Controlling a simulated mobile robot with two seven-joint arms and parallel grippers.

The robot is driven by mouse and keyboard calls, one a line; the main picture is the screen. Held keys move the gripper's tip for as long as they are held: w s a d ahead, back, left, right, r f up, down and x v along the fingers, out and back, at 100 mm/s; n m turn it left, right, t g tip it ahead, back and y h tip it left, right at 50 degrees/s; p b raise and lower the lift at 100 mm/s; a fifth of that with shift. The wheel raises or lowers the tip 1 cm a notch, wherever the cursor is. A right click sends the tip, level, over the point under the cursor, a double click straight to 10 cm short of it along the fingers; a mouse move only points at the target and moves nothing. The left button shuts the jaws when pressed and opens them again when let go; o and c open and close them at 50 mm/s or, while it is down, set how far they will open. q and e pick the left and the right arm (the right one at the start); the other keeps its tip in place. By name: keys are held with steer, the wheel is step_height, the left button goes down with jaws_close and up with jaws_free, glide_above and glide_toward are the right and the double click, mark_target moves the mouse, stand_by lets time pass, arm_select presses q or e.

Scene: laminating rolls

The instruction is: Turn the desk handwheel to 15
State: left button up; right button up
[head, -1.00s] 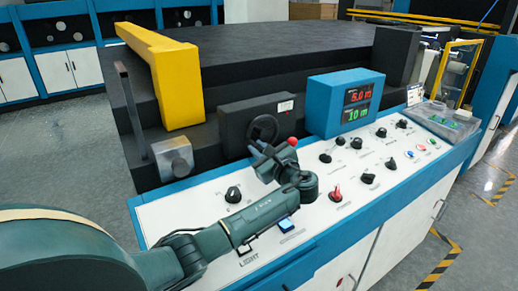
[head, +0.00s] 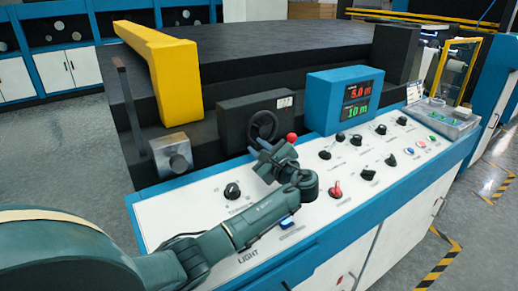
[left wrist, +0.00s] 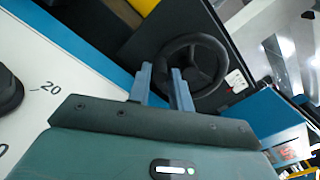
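The black handwheel (head: 263,125) stands on a dark block at the back of the desk's white panel. It also shows in the left wrist view (left wrist: 190,65). My left gripper (head: 257,147) is just in front of and below the wheel. In the left wrist view its two blue-grey fingers (left wrist: 160,82) are apart, with the left part of the rim appearing between their tips. I cannot tell whether they touch it. The blue display box (head: 345,100) reads 5.0 in red and 10 in green. My right gripper is not in view.
A red-topped knob (head: 292,138) is close to the right of my left gripper. Several black knobs and a red one (head: 336,190) cover the panel. A metal block (head: 172,154) and a yellow bar (head: 165,75) stand to the left.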

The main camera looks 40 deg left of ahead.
arm_select(q)
steer(key=o, duration=0.3)
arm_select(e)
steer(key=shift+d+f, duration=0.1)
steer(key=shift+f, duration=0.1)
arm_select(q)
steer(key=shift+s+d, duration=0.1)
steer(key=shift+d, duration=0.1)
steer(key=b+v, duration=0.1)
steer(key=v, duration=1.1)
steer(key=shift+f, duration=0.1)
steer(key=shift+s+d, duration=0.2)
steer(key=shift+d, duration=0.15)
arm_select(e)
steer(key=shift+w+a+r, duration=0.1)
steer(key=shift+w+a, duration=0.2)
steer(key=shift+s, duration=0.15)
